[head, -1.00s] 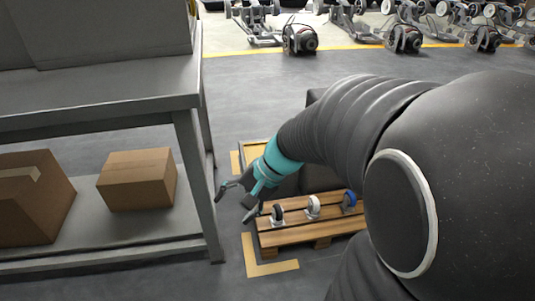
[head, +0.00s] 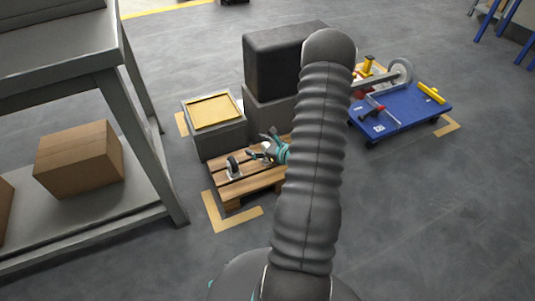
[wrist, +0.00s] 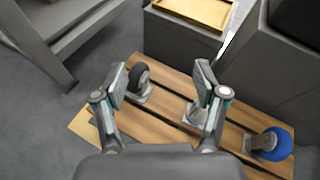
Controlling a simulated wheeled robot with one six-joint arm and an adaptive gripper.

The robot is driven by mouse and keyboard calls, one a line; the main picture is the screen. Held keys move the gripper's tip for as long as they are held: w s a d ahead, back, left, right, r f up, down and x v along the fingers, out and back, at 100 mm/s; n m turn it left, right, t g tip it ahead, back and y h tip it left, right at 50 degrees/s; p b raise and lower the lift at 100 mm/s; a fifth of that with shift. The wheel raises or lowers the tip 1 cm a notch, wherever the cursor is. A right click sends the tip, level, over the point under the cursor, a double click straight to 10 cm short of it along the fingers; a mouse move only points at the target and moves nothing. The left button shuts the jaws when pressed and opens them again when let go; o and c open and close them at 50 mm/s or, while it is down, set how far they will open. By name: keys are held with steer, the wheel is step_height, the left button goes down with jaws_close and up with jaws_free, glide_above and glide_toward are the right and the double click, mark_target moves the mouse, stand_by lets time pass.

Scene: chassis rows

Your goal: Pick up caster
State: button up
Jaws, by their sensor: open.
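A caster with a black wheel (wrist: 139,76) and a grey bracket stands on a wooden pallet (wrist: 170,53); it also shows near the pallet's left edge in the head view (head: 233,167). My gripper (wrist: 160,80) is open and empty above the pallet. In the wrist view the black caster appears between the fingers, nearer the left one; contact cannot be told. A caster with a blue wheel (wrist: 275,146) stands to the right. Another caster's metal base (wrist: 196,114) shows behind the right finger, its wheel mostly hidden. In the head view my gripper (head: 262,144) is right of the black caster.
A grey bin with a yellow top (head: 214,112) and stacked dark boxes (head: 275,62) stand behind the pallet. A grey metal shelf (head: 150,150) holding a cardboard box (head: 80,160) is on the left. A blue cart (head: 400,110) is at right. The floor in front is clear.

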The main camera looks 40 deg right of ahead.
steer(key=s+d+f+m+h, duration=0.55)
steer(key=d+f, duration=0.25)
steer(key=f, duration=0.3)
steer(key=shift+g+y, duration=0.3)
steer(key=shift+y, duration=0.05)
steer(key=x, duration=0.7)
steer(key=shift+w+d+b, duration=0.1)
steer(key=shift+w+b, duration=0.15)
steer(key=shift+b, duration=0.05)
steer(key=shift+x, duration=3.05)
steer(key=shift+d+f, duration=0.1)
jaws_close()
